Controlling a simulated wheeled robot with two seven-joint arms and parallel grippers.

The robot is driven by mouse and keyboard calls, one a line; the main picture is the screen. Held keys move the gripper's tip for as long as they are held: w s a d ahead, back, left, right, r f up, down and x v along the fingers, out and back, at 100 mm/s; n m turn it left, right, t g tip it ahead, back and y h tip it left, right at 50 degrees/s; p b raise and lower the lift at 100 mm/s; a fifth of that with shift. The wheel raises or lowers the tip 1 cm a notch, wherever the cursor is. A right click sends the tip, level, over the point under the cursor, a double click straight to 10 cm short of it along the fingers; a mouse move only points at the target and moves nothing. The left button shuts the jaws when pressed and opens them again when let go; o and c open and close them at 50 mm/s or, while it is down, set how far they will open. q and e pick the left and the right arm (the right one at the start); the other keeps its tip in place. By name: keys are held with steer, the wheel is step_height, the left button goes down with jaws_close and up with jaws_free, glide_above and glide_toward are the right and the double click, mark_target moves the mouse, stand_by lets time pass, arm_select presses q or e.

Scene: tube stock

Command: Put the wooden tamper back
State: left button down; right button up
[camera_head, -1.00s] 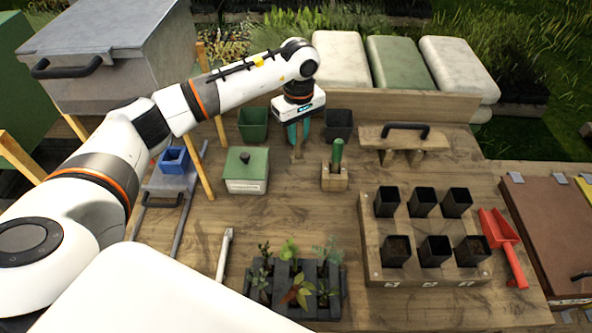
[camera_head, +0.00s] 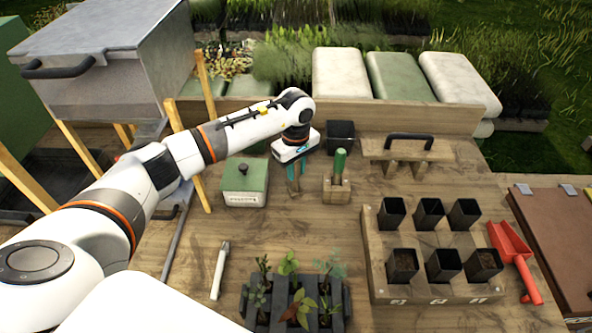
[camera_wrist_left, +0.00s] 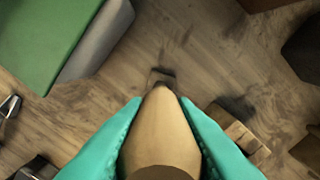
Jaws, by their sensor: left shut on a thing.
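The wooden tamper is a pale, tapered wooden piece (camera_wrist_left: 160,135) between the teal fingers in the left wrist view. My left gripper (camera_head: 295,178) is shut on it, between the green lidded box (camera_head: 246,185) and a small wooden block (camera_head: 337,191) with a green-handled tool (camera_head: 340,163) in it. A small square end (camera_wrist_left: 161,77) shows beyond the tamper's tip. I cannot tell if it touches the table. In the head view the tamper is mostly hidden by the fingers. My right gripper is not in view.
A wooden rack (camera_head: 380,285) with several black pots stands at the right, with a red scoop (camera_head: 513,250) beside it. A wooden stand with a dark handle (camera_head: 409,141) is at the back. A seedling tray (camera_head: 258,309) is in front. The table between has free room.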

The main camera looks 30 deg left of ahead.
arm_select(q)
steer(key=c, duration=1.2)
jaws_free()
steer(key=shift+r, duration=0.4)
step_height(320, 180, up, 10)
steer(key=p, duration=0.5)
steer(key=shift+r+p, duration=0.3)
steer(key=shift+r, duration=0.45)
